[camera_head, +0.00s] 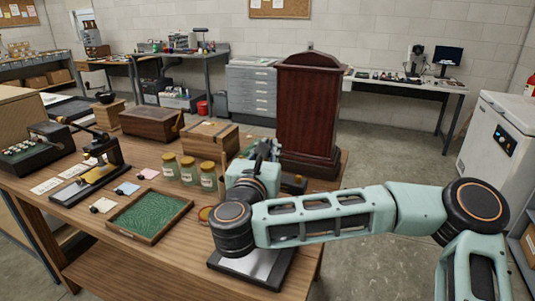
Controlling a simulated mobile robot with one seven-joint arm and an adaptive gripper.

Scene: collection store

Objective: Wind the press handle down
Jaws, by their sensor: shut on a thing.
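My gripper (264,152) is at the far end of my pale green wrist, over the right part of the wooden table. It is shut on what seems to be the press handle, but the grip is mostly hidden. Below my wrist, a silver plate in a black frame (250,270) shows at the table's front right; it looks like the press base. My wrist and forearm cover what stands above it. A small dark part with a yellow spot (293,183) shows just right of the gripper; I cannot tell whether it belongs to the press.
A green-lined tray (146,238) and several lidded jars (188,172) stand left of my wrist. A wooden box (207,139) is behind them. A black stand (104,155) with a base plate is farther left. A tall dark red cabinet (308,110) stands behind the gripper.

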